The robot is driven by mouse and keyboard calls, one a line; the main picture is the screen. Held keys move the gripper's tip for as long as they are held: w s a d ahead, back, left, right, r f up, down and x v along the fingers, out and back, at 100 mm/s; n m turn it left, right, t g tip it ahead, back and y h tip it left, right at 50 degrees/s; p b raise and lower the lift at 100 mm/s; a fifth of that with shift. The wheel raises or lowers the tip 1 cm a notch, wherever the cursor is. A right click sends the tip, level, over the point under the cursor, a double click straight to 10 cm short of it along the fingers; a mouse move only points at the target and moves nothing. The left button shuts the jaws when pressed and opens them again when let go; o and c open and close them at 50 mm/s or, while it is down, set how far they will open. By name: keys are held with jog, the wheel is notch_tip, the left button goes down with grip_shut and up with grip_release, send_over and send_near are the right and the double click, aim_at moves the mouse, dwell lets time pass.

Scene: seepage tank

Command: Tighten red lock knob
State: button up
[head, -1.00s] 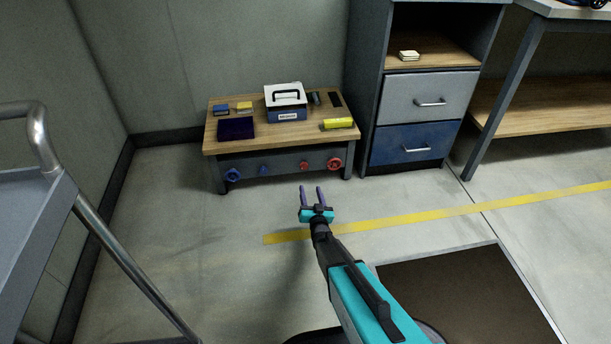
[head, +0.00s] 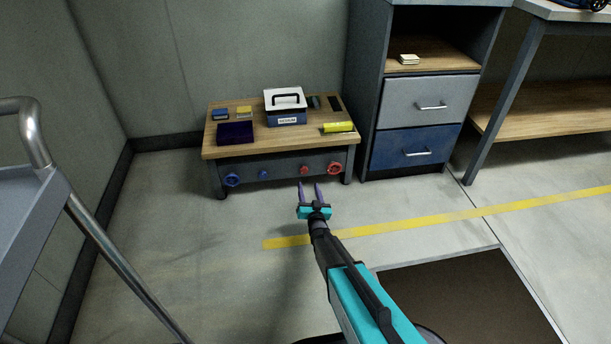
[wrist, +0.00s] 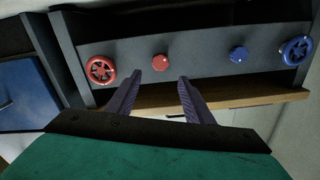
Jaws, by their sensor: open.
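The red lock knob (head: 304,170) is a small round red knob on the dark front panel of the low wooden bench. It also shows in the wrist view (wrist: 160,62), ahead of my fingertips and between them in line, a little nearer the left one. My gripper (head: 312,186) is open and empty, in front of the panel near the red knob. Its two purple fingers also show in the wrist view (wrist: 157,84). They appear apart from the knob. The larger red handwheel (head: 334,168) sits beside the knob on the same panel.
A small blue knob (head: 263,174) and a blue handwheel (head: 232,179) share the panel. The bench top (head: 270,145) holds a lidded box (head: 286,106), a dark blue item (head: 235,132) and a yellow item (head: 339,127). A drawer cabinet (head: 416,145) stands right of the bench. Open floor lies in front.

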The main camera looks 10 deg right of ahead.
aim_at(304, 171)
jog(key=w+b, duration=0.2)
jog(key=w, duration=0.6)
jog(key=shift+f+b, duration=0.15)
jog(key=shift+b, duration=0.2)
jog(key=shift+w+b, duration=0.3)
jog(key=shift+w, duration=0.65)
jog(key=c, duration=1)
jog(key=shift+c, duration=0.2)
